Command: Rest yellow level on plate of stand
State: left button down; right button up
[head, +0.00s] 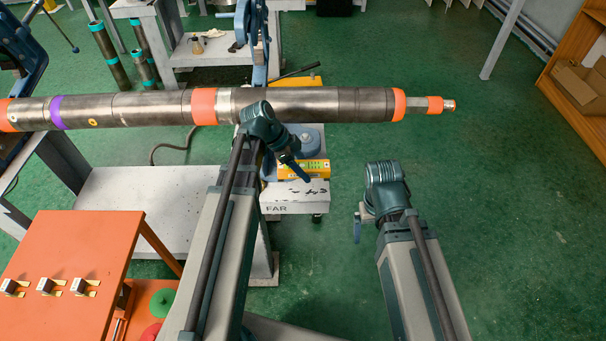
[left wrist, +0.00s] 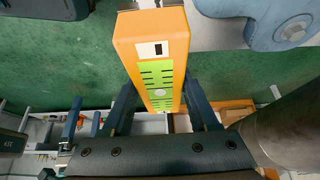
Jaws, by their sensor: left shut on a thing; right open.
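The yellow level (head: 317,170) is in my left gripper (head: 300,174), below the long pipe in the head view. In the left wrist view the level (left wrist: 160,55), with its green label, lies between the two dark fingers (left wrist: 160,108). In the head view it overlaps a pale stand with a plate marked FAR (head: 293,203); whether it touches the plate cannot be told. My left wrist and fingers hide part of the level. My right gripper (head: 358,228) is open and empty, to the right of the stand over the green floor.
A long steel pipe (head: 140,107) with orange bands crosses the head view above the stand. A blue vise (head: 245,30) stands behind it. An orange table (head: 75,250) is at lower left, a shelf with a box (head: 580,85) at right. The floor at right is clear.

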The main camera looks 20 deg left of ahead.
pick_arm(q)
jog(key=b, duration=0.8)
send_near(309, 193)
jog(key=x, duration=0.5)
jog(key=shift+w+d+f, duration=0.1)
jog(key=shift+d, duration=0.2)
jog(key=shift+f+b, duration=0.4)
dwell(0.9)
jog(key=shift+c, duration=0.4)
grip_release()
jog(key=shift+r, duration=0.2)
jog(key=shift+r+p, duration=3.4)
jog(key=shift+p, duration=0.15)
